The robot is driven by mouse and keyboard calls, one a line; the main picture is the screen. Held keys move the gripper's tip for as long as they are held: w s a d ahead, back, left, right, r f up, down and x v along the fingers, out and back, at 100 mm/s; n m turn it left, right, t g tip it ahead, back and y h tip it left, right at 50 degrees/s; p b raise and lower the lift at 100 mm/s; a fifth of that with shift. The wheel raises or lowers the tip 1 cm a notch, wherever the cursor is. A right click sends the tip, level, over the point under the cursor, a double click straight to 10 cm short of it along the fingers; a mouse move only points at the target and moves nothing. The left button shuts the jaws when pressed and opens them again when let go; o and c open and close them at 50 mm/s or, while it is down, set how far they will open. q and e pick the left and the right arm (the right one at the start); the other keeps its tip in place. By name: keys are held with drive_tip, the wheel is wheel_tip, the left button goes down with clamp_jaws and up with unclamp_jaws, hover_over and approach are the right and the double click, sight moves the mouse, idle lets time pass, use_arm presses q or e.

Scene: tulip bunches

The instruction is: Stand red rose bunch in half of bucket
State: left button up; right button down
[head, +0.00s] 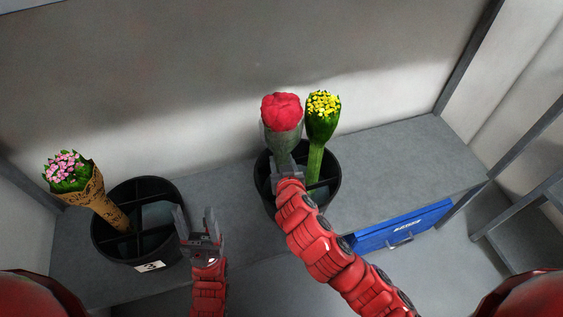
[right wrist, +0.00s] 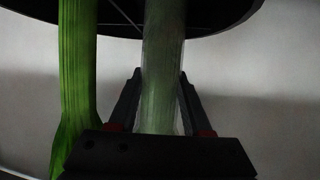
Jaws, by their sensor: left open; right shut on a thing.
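The red rose bunch (head: 282,115), in a grey-green sleeve, is upright over the left part of the right-hand black bucket (head: 333,193). My right gripper (head: 287,172) is shut on its sleeved stem, at the bucket; the stem also shows between the fingers in the right wrist view (right wrist: 163,60). The gripper hides the stem's lower end in the head view, so I cannot tell how deep it reaches. The bucket has dividers inside. My left gripper (head: 199,226) is open and empty beside the left-hand bucket's right rim.
A yellow-flowered bunch (head: 321,120) with green stems stands in the right part of the same bucket, close to the rose. The left-hand bucket (head: 103,238) holds a pink bunch in brown paper (head: 88,195). A blue drawer (head: 400,228) is at the counter's front.

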drive_tip(key=shift+f, duration=0.15)
drive_tip(key=shift+c, duration=1.7)
unclamp_jaws()
